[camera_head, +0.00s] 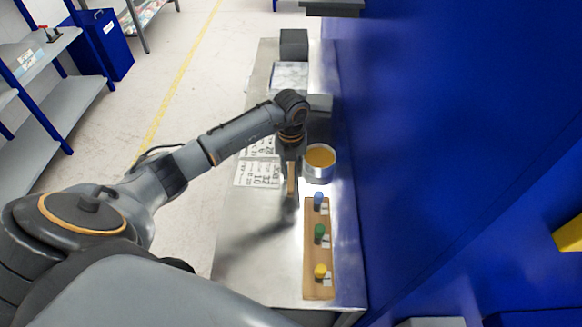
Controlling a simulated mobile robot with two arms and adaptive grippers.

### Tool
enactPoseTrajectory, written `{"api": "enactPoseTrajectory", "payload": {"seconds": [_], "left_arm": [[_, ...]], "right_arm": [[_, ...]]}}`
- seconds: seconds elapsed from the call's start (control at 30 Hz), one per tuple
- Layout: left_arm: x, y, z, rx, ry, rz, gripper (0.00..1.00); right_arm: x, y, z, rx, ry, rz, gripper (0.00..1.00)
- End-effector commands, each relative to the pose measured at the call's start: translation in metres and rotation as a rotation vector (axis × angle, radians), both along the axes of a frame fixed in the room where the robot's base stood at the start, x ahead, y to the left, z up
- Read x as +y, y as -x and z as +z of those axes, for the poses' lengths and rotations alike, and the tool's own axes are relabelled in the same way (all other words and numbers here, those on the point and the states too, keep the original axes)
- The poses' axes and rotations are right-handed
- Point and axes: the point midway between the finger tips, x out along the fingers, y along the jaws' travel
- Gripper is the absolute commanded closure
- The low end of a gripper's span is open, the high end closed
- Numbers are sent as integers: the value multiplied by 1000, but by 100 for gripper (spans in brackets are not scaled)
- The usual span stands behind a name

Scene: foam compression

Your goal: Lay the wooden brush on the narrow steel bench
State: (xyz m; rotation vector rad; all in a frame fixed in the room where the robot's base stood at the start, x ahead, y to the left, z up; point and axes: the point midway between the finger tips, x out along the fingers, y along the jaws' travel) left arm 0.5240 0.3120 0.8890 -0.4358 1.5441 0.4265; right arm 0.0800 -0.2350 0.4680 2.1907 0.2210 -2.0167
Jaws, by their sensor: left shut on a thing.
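The narrow steel bench (255,262) runs away from me down the middle of the head view, along a blue wall. My left gripper (291,160) points down over the bench and is shut on the wooden brush (291,182). The brush shows as a narrow tan strip hanging upright under the gripper; its upper part is hidden by the gripper. I cannot tell how far its lower end is from the bench top. My right gripper is not in view.
A metal pot (318,174) with orange contents stands just right of the brush. A wooden board (318,250) with blue, green and yellow pegs lies nearer me. Printed sheets (257,172) lie left of the brush. The bench's near left part is clear. Dark boxes (294,43) stand farther back.

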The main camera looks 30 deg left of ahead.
Motion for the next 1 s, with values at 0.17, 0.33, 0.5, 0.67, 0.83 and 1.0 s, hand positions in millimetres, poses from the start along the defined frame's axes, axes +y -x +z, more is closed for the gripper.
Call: {"api": "enactPoseTrajectory", "payload": {"seconds": [0.17,0.33,0.5,0.67,0.83,1.0], "left_arm": [[0,0,-1,0,0,0,100],[0,0,-2,0,0,1,64],[0,0,-2,0,0,1,61],[0,0,-1,0,0,1,61],[0,-2,14,-4,1,0,61],[1,-2,49,-7,-1,-1,61]], "right_arm": [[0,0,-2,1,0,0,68],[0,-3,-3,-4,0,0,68],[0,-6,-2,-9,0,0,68],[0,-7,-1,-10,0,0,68],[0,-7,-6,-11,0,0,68],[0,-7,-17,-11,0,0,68]]}}
